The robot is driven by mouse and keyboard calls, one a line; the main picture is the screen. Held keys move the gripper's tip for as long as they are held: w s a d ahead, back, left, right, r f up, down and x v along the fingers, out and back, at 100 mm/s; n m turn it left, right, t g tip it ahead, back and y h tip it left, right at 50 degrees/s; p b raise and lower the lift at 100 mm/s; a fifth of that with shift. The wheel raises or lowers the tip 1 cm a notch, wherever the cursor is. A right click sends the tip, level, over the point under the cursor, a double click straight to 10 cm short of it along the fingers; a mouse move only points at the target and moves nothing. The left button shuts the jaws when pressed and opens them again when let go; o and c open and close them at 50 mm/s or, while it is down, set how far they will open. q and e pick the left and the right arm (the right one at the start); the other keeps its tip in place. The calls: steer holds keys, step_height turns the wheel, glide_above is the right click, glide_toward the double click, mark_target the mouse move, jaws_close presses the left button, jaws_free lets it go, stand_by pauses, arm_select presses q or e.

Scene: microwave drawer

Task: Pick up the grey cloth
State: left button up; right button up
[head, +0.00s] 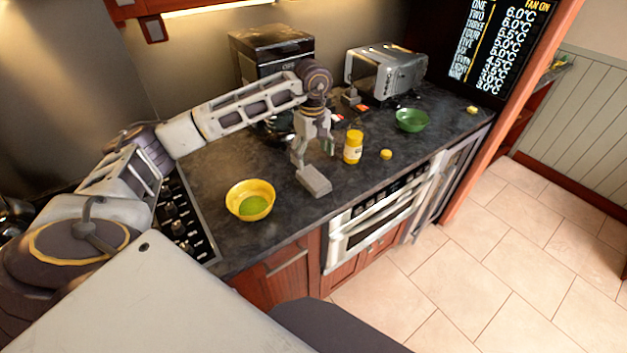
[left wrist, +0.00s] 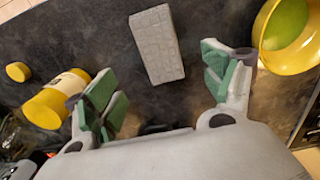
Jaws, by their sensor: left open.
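The grey cloth (head: 314,180) lies on the dark countertop near its front edge, as a folded, block-like rectangle. In the left wrist view the cloth (left wrist: 157,45) is whole, with a patterned surface, beyond the fingertips and between their lines. My left gripper (head: 312,152) points down just behind and above the cloth in the head view. Its green-padded fingers are wide apart with nothing between them, as the left wrist view of the gripper (left wrist: 163,85) also shows. My right gripper is in neither view.
A yellow bowl (head: 235,205) with green inside stands left of the cloth. A yellow jar (head: 353,147) and a yellow lid (head: 386,154) are to its right. A green bowl (head: 411,121), a toaster (head: 385,72) and a coffee machine (head: 270,50) stand farther back.

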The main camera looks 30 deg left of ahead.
mark_target(313, 176)
arm_select(q)
step_height(313, 176, down, 2)
steer(key=shift+f, duration=0.85)
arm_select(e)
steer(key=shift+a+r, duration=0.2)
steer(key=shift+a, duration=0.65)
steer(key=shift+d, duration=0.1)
